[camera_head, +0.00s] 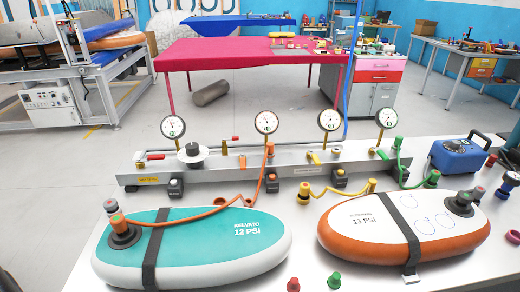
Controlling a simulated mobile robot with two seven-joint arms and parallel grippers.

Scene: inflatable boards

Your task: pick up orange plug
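An orange hose (200,215) runs from the teal-and-white inflatable board (210,262), marked 12 PSI, to the silver manifold rail (300,165). One orange end fitting (118,222) sits at the board's black valve. The other end is near an upright orange fitting (270,150) below a gauge. I cannot tell which of these is the orange plug. Neither gripper is clearly in view.
A white-and-orange board (400,230), marked 13 PSI, lies at right. A red plug (293,284) and a green plug (335,281) stand at the front edge. A blue pump box (458,155) stands at right. Several gauges rise from the rail. A gap separates the boards.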

